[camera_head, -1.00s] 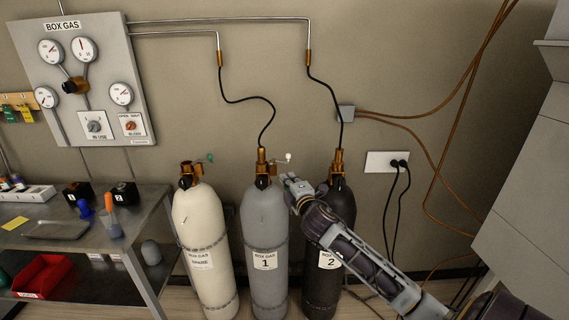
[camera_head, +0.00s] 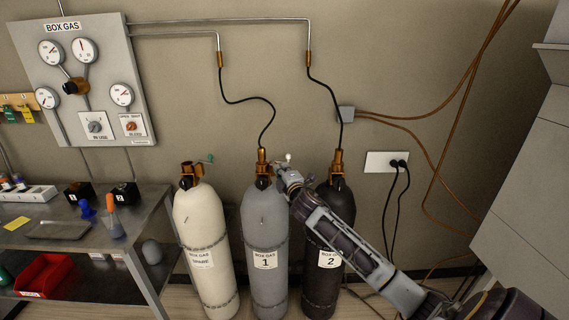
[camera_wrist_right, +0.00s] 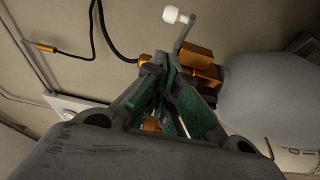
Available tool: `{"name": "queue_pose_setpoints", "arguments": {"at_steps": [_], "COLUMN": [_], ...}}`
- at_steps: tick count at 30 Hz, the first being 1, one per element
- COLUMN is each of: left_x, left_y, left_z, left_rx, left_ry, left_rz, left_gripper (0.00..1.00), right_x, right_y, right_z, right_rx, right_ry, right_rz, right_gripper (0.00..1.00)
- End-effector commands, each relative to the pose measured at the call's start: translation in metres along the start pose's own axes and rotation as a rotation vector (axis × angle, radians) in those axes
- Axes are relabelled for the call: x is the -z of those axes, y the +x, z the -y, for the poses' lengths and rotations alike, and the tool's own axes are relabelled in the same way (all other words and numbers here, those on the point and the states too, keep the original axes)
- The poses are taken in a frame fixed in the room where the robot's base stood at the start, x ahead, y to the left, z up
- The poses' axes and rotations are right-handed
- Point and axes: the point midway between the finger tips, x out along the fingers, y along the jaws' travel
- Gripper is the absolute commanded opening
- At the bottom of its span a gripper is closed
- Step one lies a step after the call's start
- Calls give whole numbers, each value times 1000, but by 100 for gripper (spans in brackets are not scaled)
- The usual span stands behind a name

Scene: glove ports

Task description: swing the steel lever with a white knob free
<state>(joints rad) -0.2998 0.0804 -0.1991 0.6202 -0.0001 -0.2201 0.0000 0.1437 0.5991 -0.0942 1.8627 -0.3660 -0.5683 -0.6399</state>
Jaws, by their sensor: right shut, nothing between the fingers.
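The steel lever with a white knob (camera_head: 288,157) stands at the brass valve (camera_head: 262,170) on top of the grey cylinder labelled 1 (camera_head: 265,225). In the right wrist view the white knob (camera_wrist_right: 172,14) sits on the end of the short steel lever (camera_wrist_right: 184,32), which rises beside the brass block (camera_wrist_right: 197,62). My right gripper (camera_head: 280,172) is shut and empty, its tips close to the valve and just below the knob. Its green-padded fingers (camera_wrist_right: 165,75) partly hide the brass; I cannot tell whether they touch the lever.
A cream spare cylinder (camera_head: 203,230) with a green-knobbed valve stands left, and a dark cylinder labelled 2 (camera_head: 322,270) stands right, partly behind my arm. Black hoses (camera_head: 270,110) rise to wall pipes. A steel bench (camera_head: 80,235) is at the left, below a gauge panel (camera_head: 85,80).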

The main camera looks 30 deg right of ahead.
Motion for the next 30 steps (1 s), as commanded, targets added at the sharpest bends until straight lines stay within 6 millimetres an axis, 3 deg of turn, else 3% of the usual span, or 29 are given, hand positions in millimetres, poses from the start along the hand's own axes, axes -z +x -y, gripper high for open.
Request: {"name": "queue_pose_setpoints", "arguments": {"at_steps": [7,15,30], "left_x": [0,1,1], "left_y": [-4,-11,-13], "left_z": [0,0,0], "left_rx": [0,0,-1], "left_ry": [0,0,1], "left_rz": [0,0,0], "left_gripper": [50,50,50], "right_x": [0,-19,-28], "right_y": [20,38,47], "right_z": [-1,-1,0], "right_rx": [0,-1,0], "right_ry": [1,-1,0], "right_rz": [0,0,-1], "right_gripper": [0,0,0]}}
